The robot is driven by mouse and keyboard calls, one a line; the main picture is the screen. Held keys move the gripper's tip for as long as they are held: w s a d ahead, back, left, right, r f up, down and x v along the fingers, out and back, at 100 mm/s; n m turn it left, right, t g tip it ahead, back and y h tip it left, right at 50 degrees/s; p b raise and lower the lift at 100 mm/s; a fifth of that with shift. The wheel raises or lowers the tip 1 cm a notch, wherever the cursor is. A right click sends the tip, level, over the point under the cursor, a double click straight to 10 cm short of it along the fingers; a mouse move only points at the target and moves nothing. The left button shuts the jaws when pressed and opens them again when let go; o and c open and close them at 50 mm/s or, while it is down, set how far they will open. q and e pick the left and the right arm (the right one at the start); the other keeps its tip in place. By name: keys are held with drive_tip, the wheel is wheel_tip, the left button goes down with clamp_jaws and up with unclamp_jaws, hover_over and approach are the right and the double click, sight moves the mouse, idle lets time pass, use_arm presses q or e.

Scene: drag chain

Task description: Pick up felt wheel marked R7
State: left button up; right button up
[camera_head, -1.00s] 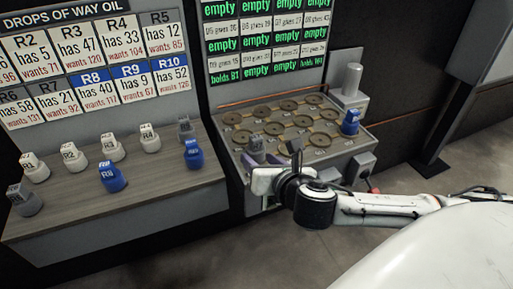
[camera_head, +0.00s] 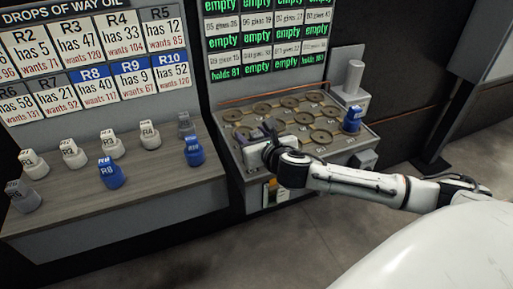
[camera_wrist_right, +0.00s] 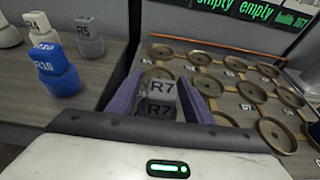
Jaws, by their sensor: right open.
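The grey felt wheel marked R7 (camera_wrist_right: 161,92) stands in the right wrist view on the machine's deck of round seats. Its label shows on the top and on the side. My right gripper (camera_wrist_right: 160,83) is open, with one purple finger on each side of the wheel. I cannot tell whether the fingers touch it. In the head view my right gripper (camera_head: 264,133) is at the left front of the deck and mostly hides R7. My left gripper is not in view.
The deck (camera_head: 340,144) has several round, empty seats (camera_head: 290,102) and a blue wheel (camera_head: 352,119) at its right, near a grey post (camera_head: 354,76). A shelf (camera_head: 150,182) on the left holds several white, grey and blue wheels, including R10 (camera_wrist_right: 52,72) and R5 (camera_wrist_right: 89,38).

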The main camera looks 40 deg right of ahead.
drive_tip(key=shift+w+f, duration=0.1)
drive_tip(key=shift+w, duration=0.1)
clamp_jaws()
